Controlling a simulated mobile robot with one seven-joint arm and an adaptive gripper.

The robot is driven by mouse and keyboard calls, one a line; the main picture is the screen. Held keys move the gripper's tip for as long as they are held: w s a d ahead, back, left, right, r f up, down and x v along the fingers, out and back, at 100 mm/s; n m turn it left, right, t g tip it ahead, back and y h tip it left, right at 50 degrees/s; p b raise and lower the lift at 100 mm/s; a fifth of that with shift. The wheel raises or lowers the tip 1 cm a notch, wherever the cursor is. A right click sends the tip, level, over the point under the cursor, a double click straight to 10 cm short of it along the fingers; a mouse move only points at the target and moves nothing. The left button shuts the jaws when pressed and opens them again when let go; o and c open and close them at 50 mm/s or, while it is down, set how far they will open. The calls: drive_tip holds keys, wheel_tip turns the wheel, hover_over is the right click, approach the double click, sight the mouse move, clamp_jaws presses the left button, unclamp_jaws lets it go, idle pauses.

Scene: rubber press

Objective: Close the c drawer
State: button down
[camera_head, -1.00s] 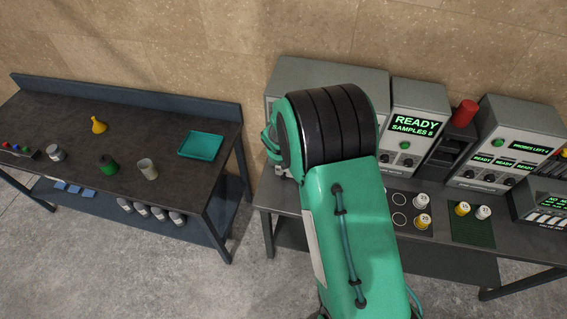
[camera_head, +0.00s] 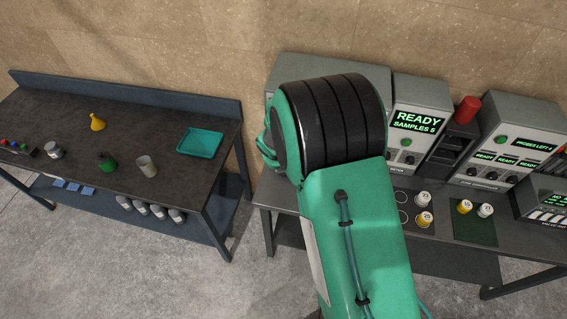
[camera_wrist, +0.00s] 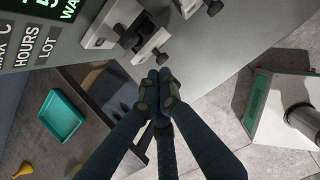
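My gripper (camera_wrist: 155,88) shows in the wrist view with its dark fingers drawn together at the tips and nothing visible between them. The tips are just below a pale block with a dark handle (camera_wrist: 150,48) on the front of a grey machine (camera_wrist: 75,45). Similar pale blocks with dark parts sit at its upper left (camera_wrist: 104,27) and upper right (camera_wrist: 188,8). I cannot tell which is the c drawer, how far any is open, or whether the fingertips touch. In the head view my arm hides the gripper and most of the grey machine (camera_head: 290,72).
A teal tray (camera_head: 200,143) lies on the left table (camera_head: 70,120). A tester reading READY (camera_head: 418,120), a red cylinder (camera_head: 467,110) and several small jars (camera_head: 425,218) stand on the right bench. A floor gap separates the tables.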

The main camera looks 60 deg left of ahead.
drive_tip(key=v, duration=0.9)
drive_tip(key=shift+r+b, duration=0.25)
drive_tip(key=shift+b, duration=0.2)
drive_tip(key=shift+w, duration=0.25)
